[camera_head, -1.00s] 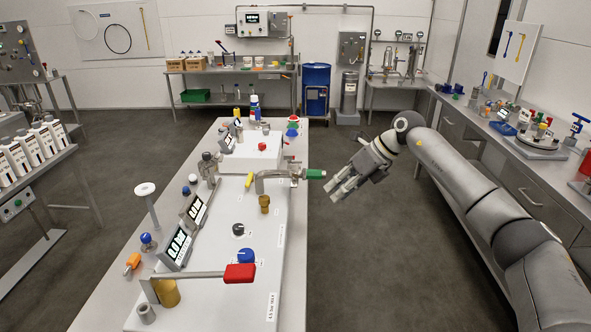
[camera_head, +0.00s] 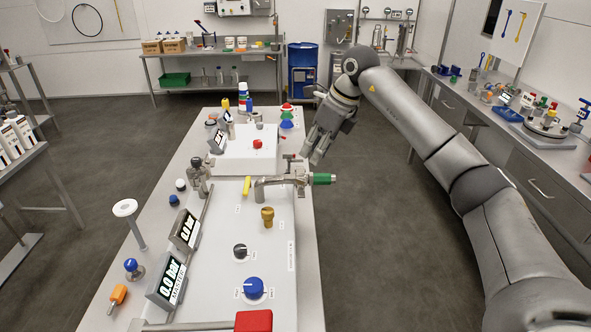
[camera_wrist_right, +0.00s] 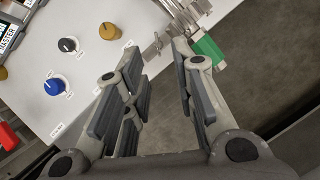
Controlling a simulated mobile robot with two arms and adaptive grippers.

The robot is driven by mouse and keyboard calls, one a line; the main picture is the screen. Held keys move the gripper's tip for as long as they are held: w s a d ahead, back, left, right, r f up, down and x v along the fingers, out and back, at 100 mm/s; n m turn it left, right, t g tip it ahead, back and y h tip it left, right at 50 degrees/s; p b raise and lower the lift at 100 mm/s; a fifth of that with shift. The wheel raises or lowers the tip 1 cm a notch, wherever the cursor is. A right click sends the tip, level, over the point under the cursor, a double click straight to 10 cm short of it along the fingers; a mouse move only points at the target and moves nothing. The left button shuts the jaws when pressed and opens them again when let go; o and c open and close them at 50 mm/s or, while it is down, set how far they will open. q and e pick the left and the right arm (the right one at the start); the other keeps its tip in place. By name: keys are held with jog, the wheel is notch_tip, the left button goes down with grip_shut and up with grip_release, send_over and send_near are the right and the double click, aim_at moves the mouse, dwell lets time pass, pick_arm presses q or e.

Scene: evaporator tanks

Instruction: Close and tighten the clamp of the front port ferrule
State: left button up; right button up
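The front port is a metal pipe (camera_head: 272,182) running right across the white panel, with a green-ended fitting (camera_head: 323,179) at its end. The metal clamp and ferrule (camera_head: 301,176) sit at the joint just left of the green end. In the right wrist view, a small metal wing-like part (camera_wrist_right: 154,46) shows between my fingertips, and the green fitting (camera_wrist_right: 208,50) lies beyond the right finger. My right gripper (camera_head: 314,155) points down just behind and above the joint, open and empty, apart from it as far as I can tell. Whether the clamp is closed is too small to tell.
A red-handled lever (camera_head: 253,321) is at the near edge. Open floor lies right of the table.

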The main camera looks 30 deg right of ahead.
aim_at(301, 179)
jog(key=x, duration=0.3)
jog(key=p+x, duration=0.1)
jog(key=x, duration=0.2)
jog(key=p+x, duration=0.1)
jog(key=x, duration=0.2)
jog(key=shift+s+a, duration=0.1)
jog(key=shift+s, duration=0.2)
jog(key=shift+f+p, duration=0.3)
jog(key=shift+c, duration=0.3)
grip_shut()
